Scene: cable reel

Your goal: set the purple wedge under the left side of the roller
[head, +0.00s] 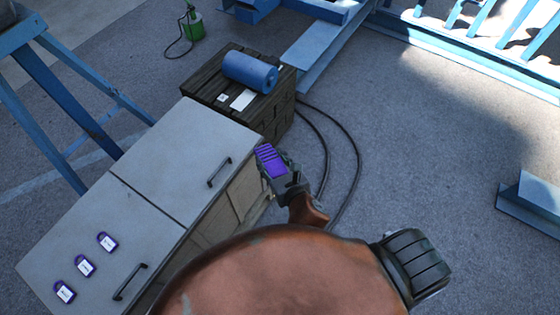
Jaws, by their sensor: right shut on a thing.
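The blue roller (250,72) lies on top of a dark wooden crate (205,88) near the top middle of the head view. The purple wedge (270,160) has ridges across its face and is held by my right gripper (277,166). The gripper is shut on it, beside the cabinet's right edge and nearer to me than the crate. The wedge is apart from the roller. The gripper's fingers are partly hidden by the wedge. My left gripper is not in view.
A grey cabinet (185,150) with dark handles stands nearer than the crate. Several purple-rimmed tags (107,242) lie on it. Two small white labels (243,100) lie beside the roller. Dark cables curve over the floor at right. A blue stand (75,110) is at left.

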